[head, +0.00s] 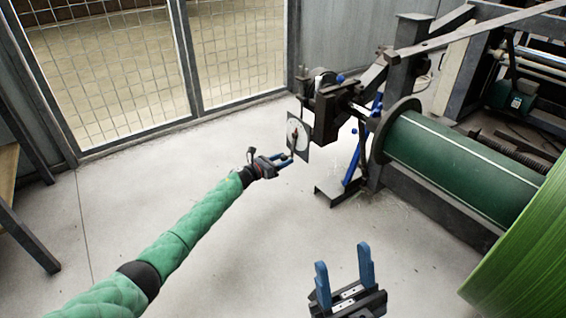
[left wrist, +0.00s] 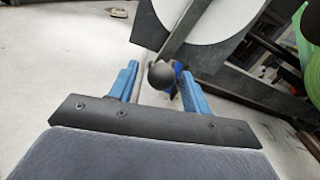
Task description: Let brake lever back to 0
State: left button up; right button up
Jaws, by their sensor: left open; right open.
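The brake lever is a flat grey bar (left wrist: 186,28) with a dark ball knob (left wrist: 161,75) at its lower end, seen in the left wrist view. It lies in front of a white round dial (left wrist: 225,18) on a dark plate. The dial also shows in the head view (head: 298,136), edge-on, and its marks are too small to read. My left gripper (head: 288,159) is open just below the dial. In the left wrist view the knob appears between its blue fingers (left wrist: 158,85), and I see no grip on it. My right gripper (head: 343,260) is open and empty at the bottom.
A green roll (head: 455,165) on a dark machine frame stands right of the dial, with a larger green roll (head: 525,255) at lower right. A blue bar (head: 358,155) leans by the stand. Mesh panels (head: 235,50) close the back. The floor (head: 130,190) at left is clear.

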pick_arm(q)
jog(key=shift+w+d, duration=0.15)
jog(key=shift+d, duration=0.05)
grip_shut()
